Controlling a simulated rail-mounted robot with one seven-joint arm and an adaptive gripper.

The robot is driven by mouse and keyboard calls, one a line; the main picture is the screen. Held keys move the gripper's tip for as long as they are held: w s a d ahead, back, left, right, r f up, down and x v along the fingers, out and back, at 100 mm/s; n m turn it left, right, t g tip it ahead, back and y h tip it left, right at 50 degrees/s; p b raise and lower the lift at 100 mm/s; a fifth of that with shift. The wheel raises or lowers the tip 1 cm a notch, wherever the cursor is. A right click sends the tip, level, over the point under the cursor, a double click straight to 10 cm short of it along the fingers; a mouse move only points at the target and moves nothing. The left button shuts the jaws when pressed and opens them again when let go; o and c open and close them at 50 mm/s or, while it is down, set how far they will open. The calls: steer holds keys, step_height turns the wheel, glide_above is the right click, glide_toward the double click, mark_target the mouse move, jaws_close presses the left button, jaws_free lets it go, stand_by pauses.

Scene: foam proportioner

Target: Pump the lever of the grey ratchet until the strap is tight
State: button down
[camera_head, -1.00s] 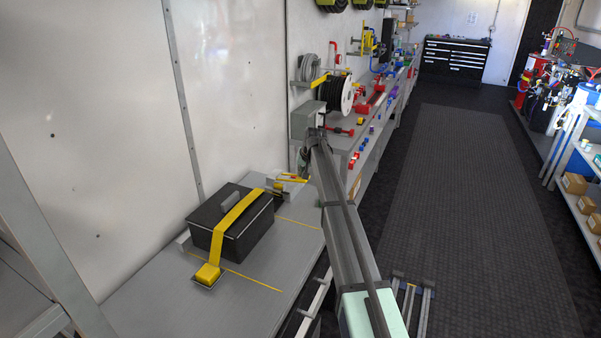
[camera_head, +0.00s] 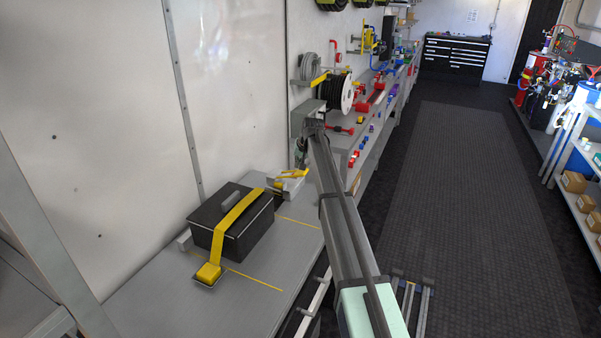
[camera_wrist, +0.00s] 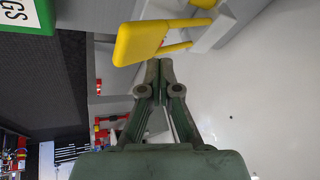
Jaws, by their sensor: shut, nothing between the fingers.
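The grey ratchet (camera_head: 286,186) sits on the grey bench just beyond a black case (camera_head: 240,228). Its yellow lever (camera_head: 294,173) is tilted up from the ratchet body. In the wrist view the lever (camera_wrist: 140,42) is a yellow paddle on yellow side bars, close to my fingertips. The yellow strap (camera_head: 238,212) runs over the case to a yellow anchor block (camera_head: 208,272) on the bench. My gripper (camera_wrist: 162,66) is shut and empty, with its tips beside or just under the lever; whether they touch is unclear. In the head view it is small and partly hidden.
A grey box (camera_head: 306,118) and a cable reel (camera_head: 340,94) stand beyond the ratchet. The white wall panel (camera_head: 110,120) borders the bench on the left. The near bench top (camera_head: 180,305) is clear.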

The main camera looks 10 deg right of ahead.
steer(key=shift+w+a+r+p, duration=0.15)
steer(key=shift+a+r+p, duration=0.1)
steer(key=shift+r, duration=0.55)
steer(key=shift+w+a+r+p, duration=0.2)
steer(key=shift+r+p, duration=0.1)
steer(key=shift+r, duration=0.45)
steer(key=shift+w+a+r+p, duration=0.15)
steer(key=shift+a+r+p, duration=0.1)
steer(key=shift+r, duration=0.55)
stand_by(0.3)
